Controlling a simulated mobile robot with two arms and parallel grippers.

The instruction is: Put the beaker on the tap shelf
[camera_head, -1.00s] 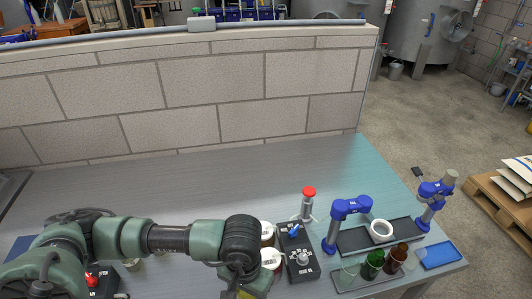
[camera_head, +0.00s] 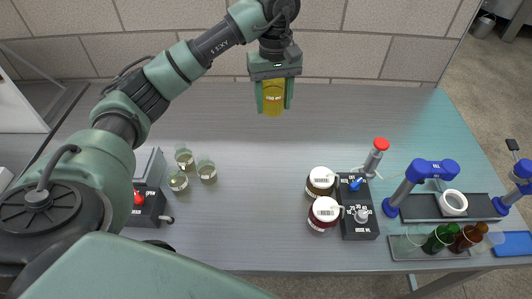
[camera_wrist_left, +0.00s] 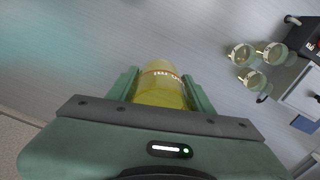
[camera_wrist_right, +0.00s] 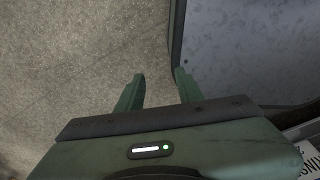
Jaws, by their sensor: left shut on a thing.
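The beaker (camera_head: 272,99), holding yellow liquid, is gripped upright between the fingers of my left gripper (camera_head: 274,107). It appears above the back of the table, in front of the block wall. In the left wrist view the yellow beaker (camera_wrist_left: 163,88) sits between both green fingers. A dark shelf (camera_head: 425,207) with blue tap-like arms at both ends and a white ring (camera_head: 453,202) on it stands at the right of the table, well apart from the beaker. I cannot tell for sure that it is the tap shelf. My right gripper (camera_wrist_right: 158,88) is open and empty above the floor.
A grey tray (camera_head: 400,251) holds clear, green and brown glasses. A blue tray (camera_head: 514,244) lies at the right edge. Two jars (camera_head: 323,212), a black control box (camera_head: 360,230) and a red-topped stand (camera_head: 379,147) are left of the shelf. Several glasses (camera_head: 207,169) stand left. Table middle is clear.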

